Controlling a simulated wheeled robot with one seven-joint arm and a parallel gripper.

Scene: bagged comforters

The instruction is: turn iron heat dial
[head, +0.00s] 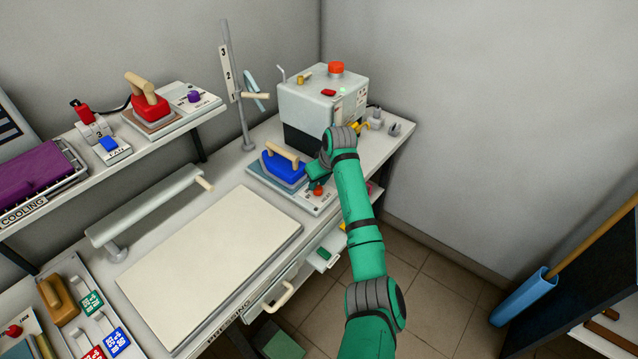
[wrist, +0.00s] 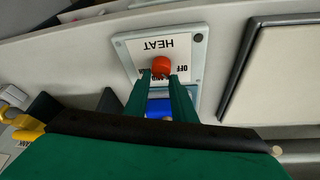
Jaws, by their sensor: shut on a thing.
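The heat dial is a small red-orange knob (head: 318,191) on a light plate beside the blue iron (head: 284,166), which has a wooden handle. In the wrist view the knob (wrist: 161,66) sits on a plate (wrist: 190,48) marked HEAT and OFF, with other lettering partly covered. My gripper (wrist: 162,76) is shut on the knob, its green fingers on either side. In the head view my arm comes from the lower right and hides part of the plate and the gripper.
A grey machine (head: 320,105) with a red button stands behind the iron. A pale pressing board (head: 210,265) lies to the left. A red iron (head: 148,107) rests on the upper shelf. A blue bin (head: 522,295) stands at the right. Floor is open right of the table.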

